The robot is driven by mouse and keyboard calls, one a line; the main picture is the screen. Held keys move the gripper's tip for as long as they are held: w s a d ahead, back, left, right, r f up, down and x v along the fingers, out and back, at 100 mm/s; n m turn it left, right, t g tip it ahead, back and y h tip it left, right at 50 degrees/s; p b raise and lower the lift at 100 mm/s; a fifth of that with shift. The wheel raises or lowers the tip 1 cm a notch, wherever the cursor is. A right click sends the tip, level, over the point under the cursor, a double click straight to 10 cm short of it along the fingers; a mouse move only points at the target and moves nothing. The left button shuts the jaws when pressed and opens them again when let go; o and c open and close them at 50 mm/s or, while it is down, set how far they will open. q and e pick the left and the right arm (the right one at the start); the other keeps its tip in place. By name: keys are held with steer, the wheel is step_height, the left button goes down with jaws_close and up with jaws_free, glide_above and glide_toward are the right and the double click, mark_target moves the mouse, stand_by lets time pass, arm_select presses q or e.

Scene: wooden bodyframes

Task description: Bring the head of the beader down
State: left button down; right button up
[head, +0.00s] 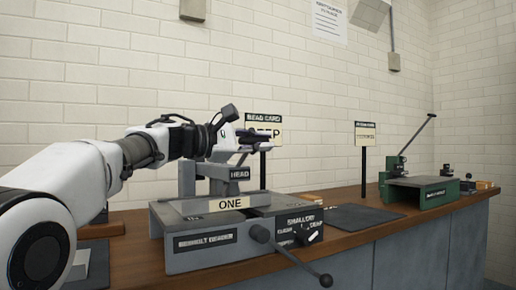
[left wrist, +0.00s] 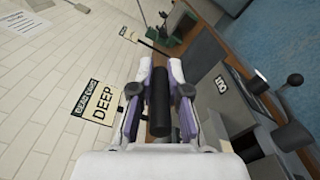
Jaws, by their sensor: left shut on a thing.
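The grey bench beader (head: 205,259) stands on the wooden bench in the head view. Its head (head: 217,172), marked HEAD, is above a plate marked ONE (head: 228,205). My left gripper (head: 262,140) is just above and to the right of the head. In the left wrist view my left gripper (left wrist: 161,75) is shut on a black cylindrical handle (left wrist: 159,116), one finger on each side. The handle's join to the beader is hidden. My right gripper is not in view.
A sign reading DEEP (left wrist: 98,104) stands behind the beader. A lever with a black ball (head: 326,280) sticks out at the front. A dark mat (head: 362,217) lies to the right, then a green machine (head: 420,190) with a raised lever.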

arm_select(q)
steer(key=shift+d+f+b, duration=0.15)
steer(key=shift+f+b, duration=0.25)
steer(key=shift+f, duration=0.4)
steer(key=shift+w+d+f, duration=0.1)
steer(key=shift+f, duration=0.2)
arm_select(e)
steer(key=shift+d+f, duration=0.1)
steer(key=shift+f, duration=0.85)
arm_select(q)
steer(key=shift+f, duration=0.1)
steer(key=c, duration=1.2)
jaws_free()
steer(key=shift+o, duration=0.2)
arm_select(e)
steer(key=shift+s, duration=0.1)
arm_select(q)
steer(key=shift+r, duration=0.4)
